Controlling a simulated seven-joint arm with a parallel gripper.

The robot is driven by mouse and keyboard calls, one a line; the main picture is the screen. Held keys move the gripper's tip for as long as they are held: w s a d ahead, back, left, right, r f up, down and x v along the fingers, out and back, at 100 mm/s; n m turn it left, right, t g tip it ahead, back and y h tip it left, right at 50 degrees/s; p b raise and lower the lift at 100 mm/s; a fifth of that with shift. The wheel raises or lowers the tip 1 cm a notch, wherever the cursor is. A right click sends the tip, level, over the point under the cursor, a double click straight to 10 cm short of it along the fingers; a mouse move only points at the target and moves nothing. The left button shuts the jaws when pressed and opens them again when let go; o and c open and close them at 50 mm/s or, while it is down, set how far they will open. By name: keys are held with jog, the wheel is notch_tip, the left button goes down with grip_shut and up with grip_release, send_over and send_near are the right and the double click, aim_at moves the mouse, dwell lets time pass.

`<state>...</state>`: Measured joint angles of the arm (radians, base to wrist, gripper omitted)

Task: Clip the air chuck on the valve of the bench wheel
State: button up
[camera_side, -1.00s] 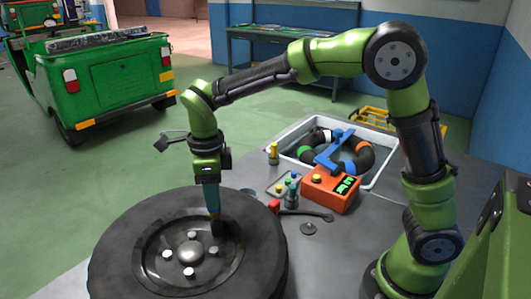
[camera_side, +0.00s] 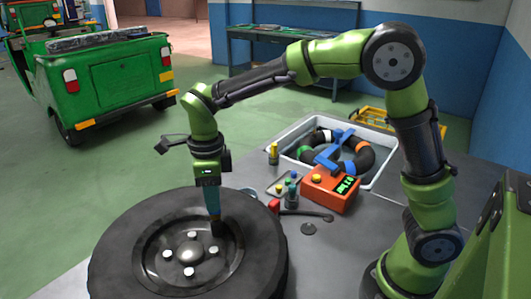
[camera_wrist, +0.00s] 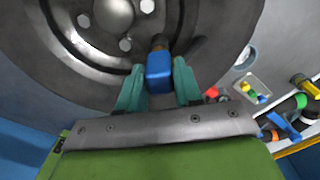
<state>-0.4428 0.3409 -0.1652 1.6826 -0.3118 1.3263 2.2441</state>
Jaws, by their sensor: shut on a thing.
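The bench wheel (camera_side: 110,250) lies flat, a large black tyre with a dark grey rim, a round hub and bright studs. My gripper (camera_side: 214,212) points down over the right part of the rim. In the wrist view its teal fingers stand on either side of a blue block with a dark brassy end, which I take for the air chuck (camera_wrist: 158,72); my gripper (camera_wrist: 159,88) is shut on it. The chuck's end points toward the rim (camera_wrist: 85,50). The valve cannot be made out, and whether the chuck touches it is hidden.
An orange box (camera_side: 322,196) with a lit display stands right of the wheel. Behind it a white tray (camera_side: 383,178) holds a black ring and a blue tool.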

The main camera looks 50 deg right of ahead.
jog(key=shift+r, duration=0.2)
jog(key=shift+r, duration=1.1)
jog(key=shift+f, duration=1.35)
dwell(1.5)
jog(key=o, duration=1.3)
jog(key=shift+o, duration=0.2)
jog(key=shift+r, duration=0.1)
jog(key=shift+r, duration=3.45)
